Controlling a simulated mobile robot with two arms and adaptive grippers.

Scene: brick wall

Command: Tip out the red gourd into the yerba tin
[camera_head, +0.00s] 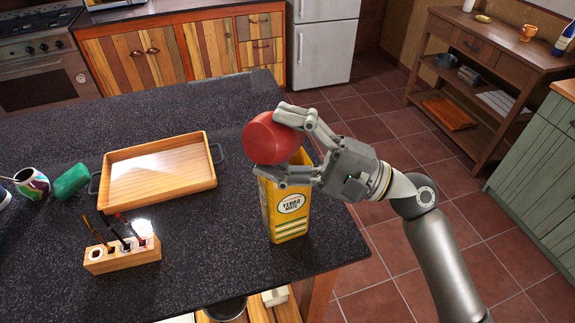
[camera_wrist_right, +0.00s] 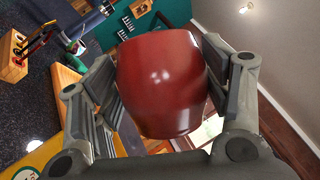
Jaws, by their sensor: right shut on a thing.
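The red gourd (camera_head: 268,139) is held by my right gripper (camera_head: 290,146) above the yerba tin. In the right wrist view the gourd (camera_wrist_right: 162,84) sits between the two fingers of my right gripper (camera_wrist_right: 160,95). The yellow yerba tin (camera_head: 288,213) stands upright near the counter's right end. The gourd and gripper hide most of the tin's top. In the head view the gourd looks tilted, but its mouth and contents do not show. Part of the tin (camera_wrist_right: 35,162) shows at the lower left of the right wrist view. My left gripper is not in view.
A wooden tray (camera_head: 160,190) with dark handles lies on the dark counter (camera_head: 190,270). A wooden holder with several utensils (camera_head: 122,262), a green object (camera_head: 71,182) and a patterned gourd (camera_head: 32,182) are to the left. The counter's right edge is close to the tin.

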